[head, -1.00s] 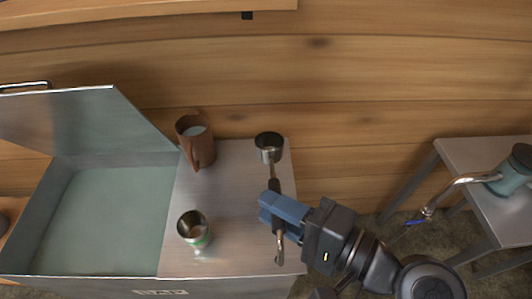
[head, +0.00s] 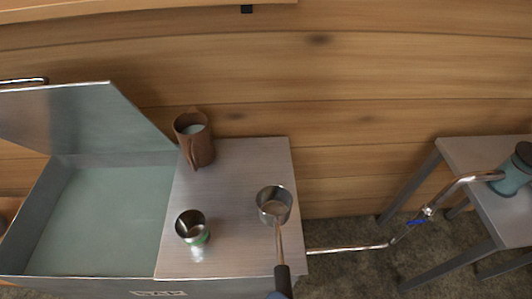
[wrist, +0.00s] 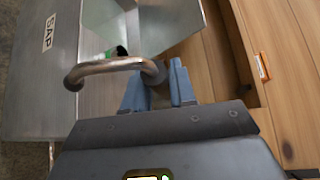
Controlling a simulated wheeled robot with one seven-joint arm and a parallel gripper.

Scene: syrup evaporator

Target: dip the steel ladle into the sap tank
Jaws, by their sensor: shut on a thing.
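The steel ladle has a round cup (head: 275,203) over the right part of the tank's flat top in the head view, with its dark-gripped handle running down to the bottom edge. My gripper (wrist: 160,78) is shut on the handle; its blue fingers show in the wrist view, with the ladle's hooked end (wrist: 105,68) in front of them. In the head view only a sliver of blue shows at the bottom edge. The ladle's exact height is hard to tell. The sap tank (head: 165,260) has an open basin of pale liquid (head: 95,215) to the left of the cup.
The raised lid (head: 85,115) stands over the basin's back. A brown mug (head: 196,145) and a small steel cup with a green band (head: 192,228) stand on the flat top between ladle and basin. A grey side table (head: 485,155) and bent pipe (head: 350,248) are at right.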

